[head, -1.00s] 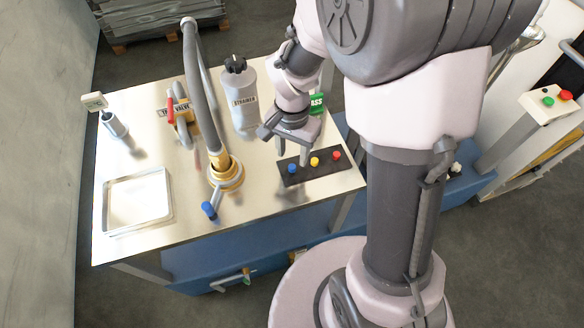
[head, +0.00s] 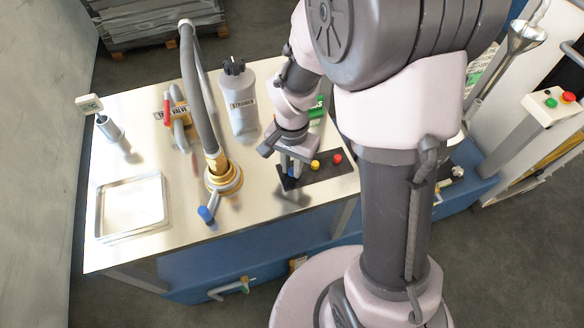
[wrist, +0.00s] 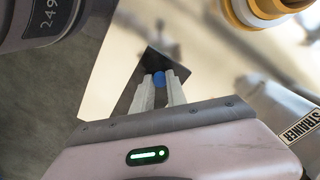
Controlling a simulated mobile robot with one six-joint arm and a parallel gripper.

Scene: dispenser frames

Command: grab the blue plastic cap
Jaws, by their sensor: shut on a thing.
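The blue plastic cap (wrist: 158,78) shows between my two finger tips in the wrist view. My gripper (head: 291,170) is shut on it, low over the left end of a dark strip (head: 325,170). In the head view my fingers cover most of the cap. I cannot tell whether the cap still touches the strip. A yellow cap (head: 315,164) and a red cap (head: 337,159) stand on the same strip, to the right of my fingers.
A strainer bottle (head: 241,103) stands behind my gripper, left of my arm. A hose with a brass base (head: 222,178) and blue-tipped lever (head: 206,215) is to the left. A shallow tray (head: 131,205) lies farther left. The table front is clear.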

